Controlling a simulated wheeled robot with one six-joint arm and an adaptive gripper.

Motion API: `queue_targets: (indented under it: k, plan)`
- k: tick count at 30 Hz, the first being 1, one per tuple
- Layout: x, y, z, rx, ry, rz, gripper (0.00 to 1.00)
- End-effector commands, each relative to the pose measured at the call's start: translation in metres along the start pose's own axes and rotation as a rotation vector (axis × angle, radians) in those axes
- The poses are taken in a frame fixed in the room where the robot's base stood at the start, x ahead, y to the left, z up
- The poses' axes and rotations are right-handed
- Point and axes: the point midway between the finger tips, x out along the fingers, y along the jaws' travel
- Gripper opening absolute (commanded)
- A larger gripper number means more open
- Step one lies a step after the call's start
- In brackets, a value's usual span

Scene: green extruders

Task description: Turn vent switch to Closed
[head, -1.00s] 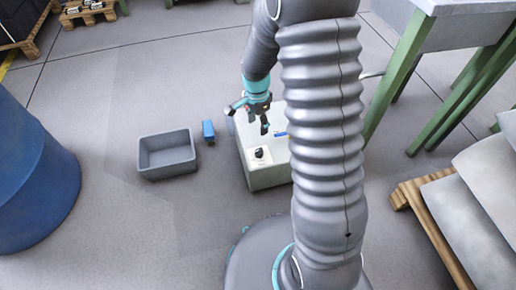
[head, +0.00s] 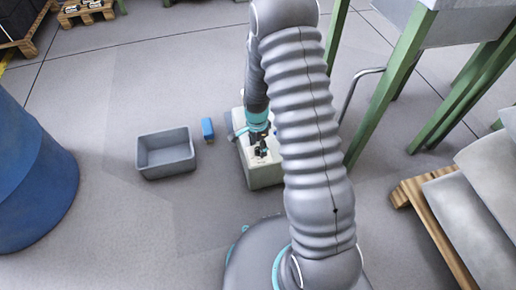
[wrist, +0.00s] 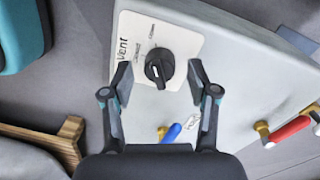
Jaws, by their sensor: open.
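The vent switch (wrist: 159,67) is a black rotary knob on a white plate (wrist: 133,30) marked "Vent", seen in the wrist view. The plate's smaller labels and the knob's setting are too small to read surely. The plate is on a pale grey box (head: 266,176), which stands on the floor in the head view. My gripper (wrist: 158,78) is open, with one finger on each side of the knob and a gap on both sides. In the head view my gripper (head: 261,151) is over the box top and hides most of the switch.
A blue-handled valve (wrist: 171,132) and a red-handled valve (wrist: 287,131) are on the box near the switch. A grey bin (head: 166,155) and a small blue object (head: 207,129) are on the floor to the left. Green table legs (head: 392,85) stand to the right.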

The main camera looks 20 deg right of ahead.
Motion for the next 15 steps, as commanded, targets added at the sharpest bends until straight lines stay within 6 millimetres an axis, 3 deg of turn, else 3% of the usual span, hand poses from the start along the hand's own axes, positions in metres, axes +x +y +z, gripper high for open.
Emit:
queue_targets:
  k: [13,15]
  plan:
    - [0.0107,0.0,-0.0001,0.0,0.0,0.0,0.59]
    - [0.0107,0.0,-0.0001,0.0,0.0,0.0,0.44]
